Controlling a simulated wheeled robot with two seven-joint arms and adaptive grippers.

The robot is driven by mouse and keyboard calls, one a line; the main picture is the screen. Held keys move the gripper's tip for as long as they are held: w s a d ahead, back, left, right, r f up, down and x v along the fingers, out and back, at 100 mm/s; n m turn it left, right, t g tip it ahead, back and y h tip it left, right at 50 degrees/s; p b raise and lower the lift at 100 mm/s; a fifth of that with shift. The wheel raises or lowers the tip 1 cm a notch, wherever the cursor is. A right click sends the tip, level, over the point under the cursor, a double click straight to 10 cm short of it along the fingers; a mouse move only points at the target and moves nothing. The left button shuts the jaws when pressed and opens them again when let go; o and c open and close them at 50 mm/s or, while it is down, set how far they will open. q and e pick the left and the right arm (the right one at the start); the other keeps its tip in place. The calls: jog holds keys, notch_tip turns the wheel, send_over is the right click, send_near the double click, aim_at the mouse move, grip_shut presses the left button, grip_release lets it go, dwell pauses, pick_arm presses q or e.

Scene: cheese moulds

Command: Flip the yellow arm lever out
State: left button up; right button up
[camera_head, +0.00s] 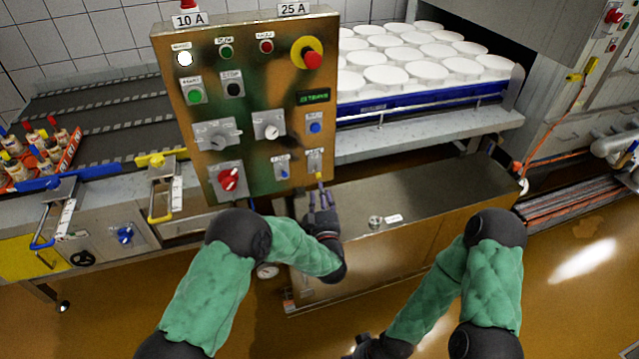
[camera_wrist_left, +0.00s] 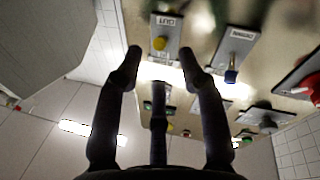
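The small lever with the yellow tip (camera_head: 319,175) sits on a plate at the lower right of the control panel (camera_head: 255,120). It also shows in the left wrist view (camera_wrist_left: 160,43), ahead of and between the fingertips, on a plate marked like "OUT". My left gripper (camera_head: 322,192) is just below this lever. Its dark fingers are spread apart and nothing is between them in the left wrist view (camera_wrist_left: 161,68); I cannot tell whether they touch the lever. My right gripper (camera_head: 362,347) is low at the picture's bottom edge, mostly cut off.
A blue-tipped lever (camera_head: 282,172) is close left of the yellow one, and a red rotary switch (camera_head: 229,179) further left. A yellow arm (camera_head: 158,160) and a blue arm (camera_head: 85,173) sit at the conveyor. A metal cabinet (camera_head: 430,215) stands below right of the panel.

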pick_arm(q)
jog(key=s, duration=0.4)
jog(key=shift+s+d+f, duration=0.25)
jog(key=shift+s+f, duration=0.05)
jog(key=shift+s, duration=0.05)
jog(key=s+a+f+m+g+h+p, duration=0.2)
jog(key=s+a+f+g, duration=0.25)
jog(key=f, duration=0.45)
jog(key=s+a+f+m+g+h+p, duration=0.1)
jog(key=s+a+f+g+h, duration=0.3)
jog(key=f, duration=0.6)
jog(key=s+f+g, duration=0.1)
jog(key=s+g, duration=0.2)
jog(key=s, duration=0.5)
jog(key=s+a+f+m+g+p, duration=0.1)
jog(key=s+g, duration=0.3)
jog(key=s, duration=0.5)
jog(key=s+a+f+g+p, duration=0.1)
jog(key=s+f+g, duration=0.2)
jog(key=s, duration=0.5)
jog(key=shift+s+a+m, duration=0.15)
jog(key=shift+a+m, duration=0.05)
jog(key=shift+m, duration=0.2)
